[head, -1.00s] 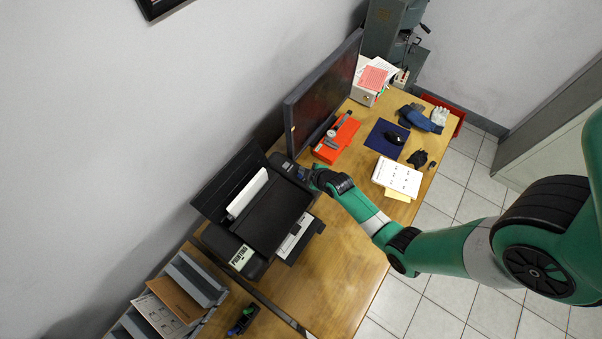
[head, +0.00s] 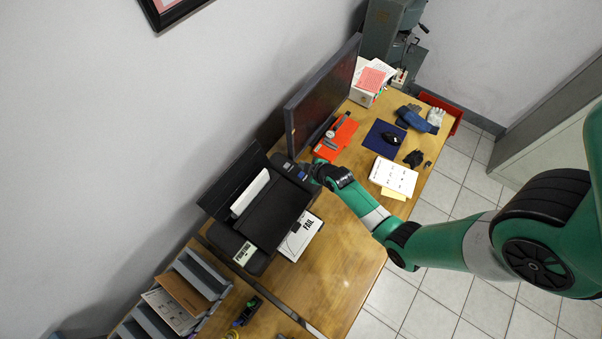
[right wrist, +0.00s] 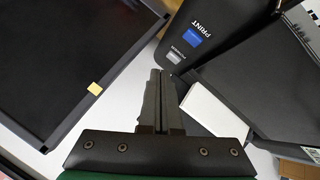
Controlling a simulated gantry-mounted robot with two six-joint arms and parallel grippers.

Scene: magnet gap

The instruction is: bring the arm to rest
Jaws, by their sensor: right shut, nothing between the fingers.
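My right arm reaches in from the right in the head view. Its gripper (head: 309,170) is beside the control panel end of the black printer (head: 268,215). In the right wrist view the two fingers (right wrist: 161,78) are together and empty. They point toward the printer's panel (right wrist: 215,30), which has a PRINT label and a blue button (right wrist: 191,37). The fingertips appear just short of the panel; contact cannot be told. A white sheet marked FAIL (head: 301,234) lies at the printer's front. My left gripper is out of view.
A monitor (head: 322,98) stands close beyond the gripper. An orange-red case (head: 337,138), a blue mat (head: 385,139) with a black mouse, gloves (head: 417,120) and white papers (head: 394,176) lie on the desk. A grey file rack (head: 187,295) stands lower left. Bare desk (head: 335,260) lies in front.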

